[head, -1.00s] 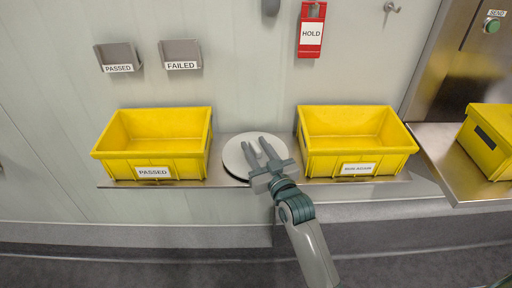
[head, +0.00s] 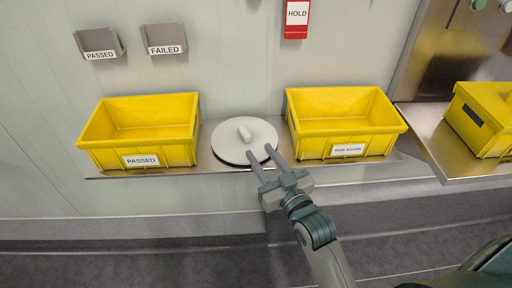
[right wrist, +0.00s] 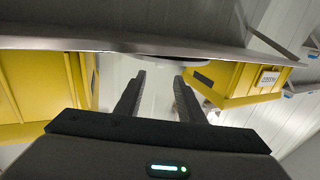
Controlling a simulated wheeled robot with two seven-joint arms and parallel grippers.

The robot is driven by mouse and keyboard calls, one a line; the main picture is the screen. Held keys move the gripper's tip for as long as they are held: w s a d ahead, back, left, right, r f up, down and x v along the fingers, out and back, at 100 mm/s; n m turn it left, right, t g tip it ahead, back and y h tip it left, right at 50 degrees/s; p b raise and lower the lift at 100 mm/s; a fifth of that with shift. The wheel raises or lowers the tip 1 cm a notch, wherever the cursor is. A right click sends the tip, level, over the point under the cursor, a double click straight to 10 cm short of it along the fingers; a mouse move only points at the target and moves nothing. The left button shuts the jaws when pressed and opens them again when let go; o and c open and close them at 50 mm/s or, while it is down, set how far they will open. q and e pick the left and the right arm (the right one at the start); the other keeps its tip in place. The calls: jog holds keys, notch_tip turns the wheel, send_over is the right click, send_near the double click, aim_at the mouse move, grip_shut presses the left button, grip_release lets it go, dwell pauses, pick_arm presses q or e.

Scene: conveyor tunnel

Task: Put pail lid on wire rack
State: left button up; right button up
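The pail lid (head: 231,148) is a pale round disc with a knob handle (head: 244,134) on top. It lies flat on the metal shelf between two yellow bins, with a dark rim showing under its front edge. Whether that rim is the wire rack, I cannot tell; no wires can be made out. My right gripper (head: 259,152) is open and empty, its fingertips at the lid's front right edge, apart from the knob. In the right wrist view the two fingers (right wrist: 159,95) are spread with nothing between them. My left gripper is not in view.
A yellow bin marked PASSED (head: 140,161) stands left of the lid, and another labelled yellow bin (head: 347,150) stands close on its right. A further yellow bin (head: 480,125) sits on a metal surface (head: 432,130) at far right. Small wall holders (head: 98,42) hang above.

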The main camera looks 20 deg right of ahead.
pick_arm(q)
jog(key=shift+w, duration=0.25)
pick_arm(e)
jog(key=shift+s, duration=0.45)
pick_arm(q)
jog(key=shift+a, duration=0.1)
pick_arm(e)
jog(key=shift+o, duration=0.5)
